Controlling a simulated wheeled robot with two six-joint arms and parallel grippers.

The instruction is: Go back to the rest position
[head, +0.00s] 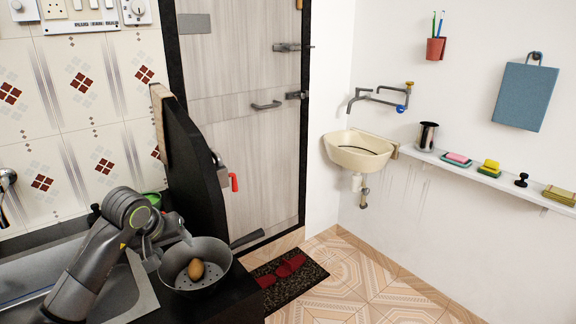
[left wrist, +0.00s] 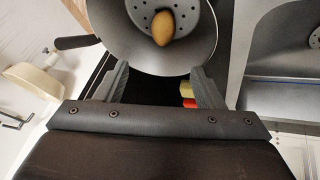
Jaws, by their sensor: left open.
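My left gripper (head: 168,248) reaches over the counter beside the sink, at the left rim of a grey metal pan (head: 222,276). In the left wrist view its two fingers (left wrist: 162,85) are spread apart with nothing held between them. The pan's near rim (left wrist: 205,40) shows just beyond the fingertips; I cannot tell whether they touch it. A brown, egg-shaped item (head: 196,269) lies on the perforated bottom of the pan, and it also shows in the left wrist view (left wrist: 162,28). My right gripper is not in view.
A steel sink (head: 125,295) lies under my left arm. A dark upright panel (head: 190,150) stands behind the pan. A cream washbasin (head: 345,158) hangs at the right wall.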

